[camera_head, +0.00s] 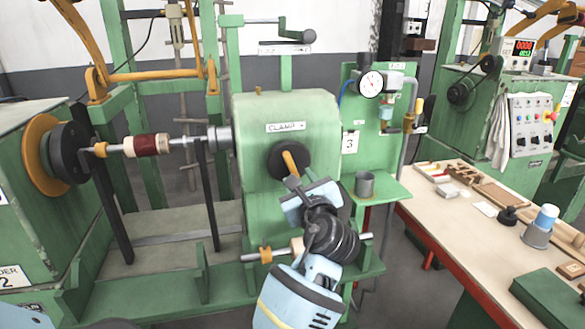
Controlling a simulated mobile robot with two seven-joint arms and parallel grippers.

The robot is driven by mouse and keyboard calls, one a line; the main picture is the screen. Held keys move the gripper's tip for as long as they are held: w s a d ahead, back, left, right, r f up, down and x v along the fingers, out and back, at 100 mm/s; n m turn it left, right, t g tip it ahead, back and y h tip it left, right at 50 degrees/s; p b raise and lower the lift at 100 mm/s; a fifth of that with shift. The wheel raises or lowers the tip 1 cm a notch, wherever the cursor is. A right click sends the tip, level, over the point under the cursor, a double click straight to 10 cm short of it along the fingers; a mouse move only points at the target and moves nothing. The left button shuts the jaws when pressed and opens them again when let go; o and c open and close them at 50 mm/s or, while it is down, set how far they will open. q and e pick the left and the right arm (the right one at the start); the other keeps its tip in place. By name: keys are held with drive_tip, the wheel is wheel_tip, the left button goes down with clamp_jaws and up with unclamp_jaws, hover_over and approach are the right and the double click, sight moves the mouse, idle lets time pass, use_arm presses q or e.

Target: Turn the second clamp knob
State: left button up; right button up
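A green machine housing (262,115) in the middle carries a label (285,127) that reads CLAMP. Below the label is a round black clamp knob (275,165) with an orange-yellow handle (289,160) slanting across its face. My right gripper is not in view.
A shaft with a dark red coil (148,145) runs left from the housing. A green panel with a gauge (371,84) and a shelf holding a grey cup (364,184) stand close on the right. A workbench (440,217) with small parts lies further right.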

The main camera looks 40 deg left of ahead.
sight(291, 164)
use_arm(q)
drive_tip(key=x, duration=0.7)
drive_tip(key=shift+w, duration=0.15)
drive_tip(key=shift+c, duration=0.5)
clamp_jaws()
